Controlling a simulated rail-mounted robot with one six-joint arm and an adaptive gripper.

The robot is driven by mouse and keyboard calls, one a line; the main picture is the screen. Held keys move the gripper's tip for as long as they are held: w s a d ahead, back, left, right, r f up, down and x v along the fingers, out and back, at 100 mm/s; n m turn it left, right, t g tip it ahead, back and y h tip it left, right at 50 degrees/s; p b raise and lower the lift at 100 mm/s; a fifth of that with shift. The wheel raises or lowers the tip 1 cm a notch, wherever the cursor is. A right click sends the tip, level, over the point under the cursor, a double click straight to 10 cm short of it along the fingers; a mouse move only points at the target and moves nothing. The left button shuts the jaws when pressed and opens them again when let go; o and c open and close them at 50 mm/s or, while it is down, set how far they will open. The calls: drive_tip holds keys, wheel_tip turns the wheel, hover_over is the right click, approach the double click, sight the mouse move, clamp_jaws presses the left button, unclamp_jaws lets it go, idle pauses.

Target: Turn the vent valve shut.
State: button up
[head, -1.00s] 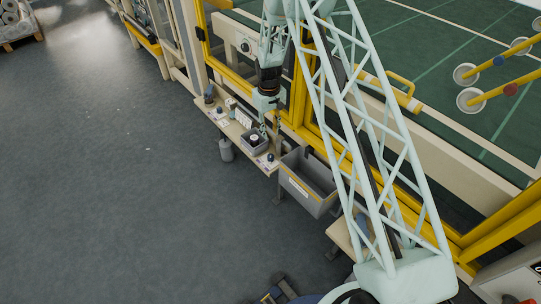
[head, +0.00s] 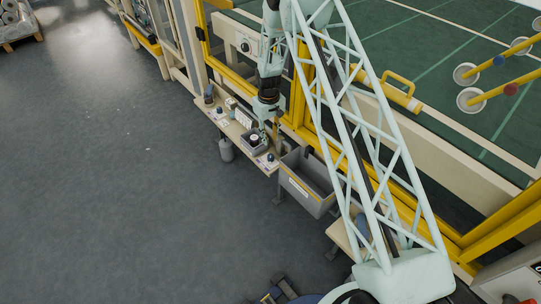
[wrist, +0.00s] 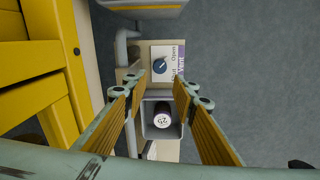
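The vent valve is a dark blue round knob (wrist: 159,66) on a white plate with "Open" lettering and a purple strip that seems to read "Vent". A pale mark on the knob points up and right, toward "Open". In the head view the knob (head: 270,157) is small, at the near end of a narrow bench. My gripper (wrist: 157,88) is open and empty, with its fingers apart on either side of the picture. The knob lies beyond the fingertips, just above the gap in the wrist view. In the head view my gripper (head: 270,132) hangs over the bench.
A grey square tray (wrist: 147,125) holding a dark cylinder with a white end marked "25" (wrist: 163,118) lies below the fingers. A grey bin (head: 308,184) stands beside the bench (head: 233,131). A yellow frame (head: 298,125) runs behind. Open floor (head: 130,210) lies to the left.

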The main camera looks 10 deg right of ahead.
sight(271, 156)
wheel_tip(271, 156, down, 13)
drive_tip(key=shift+d+r+b, duration=0.1)
drive_tip(key=shift+d+b, duration=0.05)
drive_tip(key=shift+b, duration=1)
drive_tip(key=c, duration=0.6)
drive_tip(key=shift+o, duration=0.2)
